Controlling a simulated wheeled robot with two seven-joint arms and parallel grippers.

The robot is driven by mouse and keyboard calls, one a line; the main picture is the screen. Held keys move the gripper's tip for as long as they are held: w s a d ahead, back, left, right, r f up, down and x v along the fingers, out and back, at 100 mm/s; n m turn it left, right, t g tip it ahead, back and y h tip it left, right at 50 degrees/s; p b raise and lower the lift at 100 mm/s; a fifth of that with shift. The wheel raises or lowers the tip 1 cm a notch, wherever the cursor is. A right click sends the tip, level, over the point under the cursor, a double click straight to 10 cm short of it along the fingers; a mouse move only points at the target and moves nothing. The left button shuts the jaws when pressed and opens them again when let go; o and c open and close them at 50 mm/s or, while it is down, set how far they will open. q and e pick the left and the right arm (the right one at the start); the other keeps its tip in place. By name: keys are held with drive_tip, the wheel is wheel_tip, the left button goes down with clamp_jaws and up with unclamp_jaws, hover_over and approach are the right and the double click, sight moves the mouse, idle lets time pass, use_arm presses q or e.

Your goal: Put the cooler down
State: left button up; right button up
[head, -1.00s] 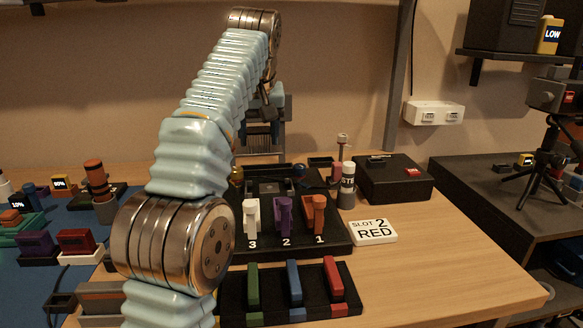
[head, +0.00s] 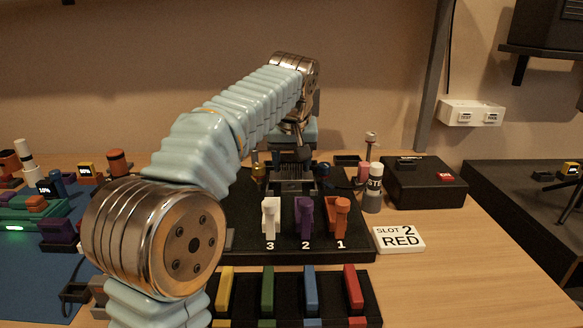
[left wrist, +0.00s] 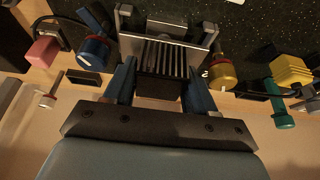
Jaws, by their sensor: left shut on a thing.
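My left gripper (head: 294,158) reaches over the black board (head: 262,240) and points down at its back part. In the left wrist view the gripper (left wrist: 160,82) has its two blue fingers shut on the cooler (left wrist: 165,58), a dark block with upright fins. The cooler also shows below the gripper in the head view (head: 293,186). It is between grey metal brackets (left wrist: 128,42) at the back of the board. I cannot tell whether its underside touches the board. My right gripper is not in view.
White, purple and orange levers (head: 340,218) stand at the board's front. A tray of coloured sticks (head: 268,292) lies nearer. A "SLOT 2 RED" card (head: 399,240), a white-capped bottle (head: 373,188) and a black box (head: 424,183) are to the right. The wooden table's right side (head: 465,270) is clear.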

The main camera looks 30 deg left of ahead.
use_arm(q)
drive_tip(key=shift+s+f, duration=0.1)
drive_tip(key=shift+f, duration=0.75)
drive_tip(key=o, duration=1.2)
drive_tip(key=shift+o, duration=0.2)
drive_tip(key=v, duration=1.2)
